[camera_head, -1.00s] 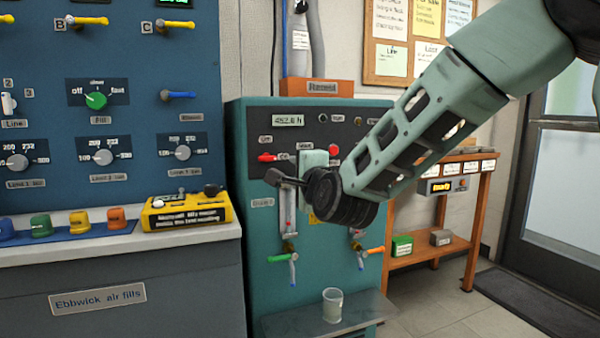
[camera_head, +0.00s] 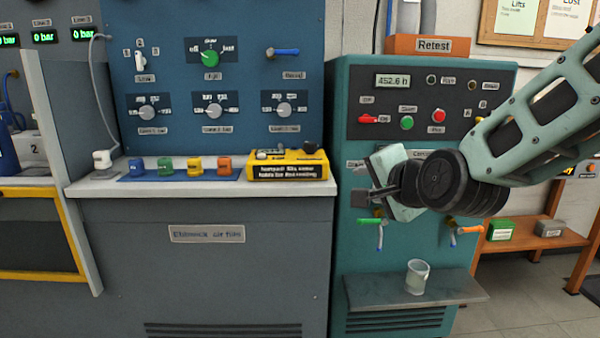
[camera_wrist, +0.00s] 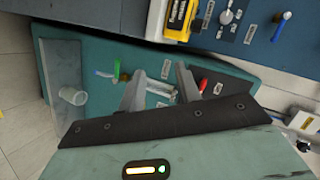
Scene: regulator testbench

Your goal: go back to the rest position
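My gripper (camera_head: 364,192) is in front of the teal cabinet (camera_head: 341,265), at the end of my pale green arm, which reaches in from the right. The cabinet's teal face (camera_wrist: 215,80) lies beyond the fingers. No touch between the fingers and the cabinet can be made out. My wrist hides part of the cabinet's lower panel.
A cup (camera_head: 417,277) stands on the cabinet's shelf (camera_head: 450,291). Green-blue (camera_head: 379,230) and orange-blue (camera_head: 464,231) taps stick out above it. A yellow device (camera_head: 288,165) lies on the counter (camera_head: 200,186) to the left. A wooden rack (camera_head: 545,240) stands at the right.

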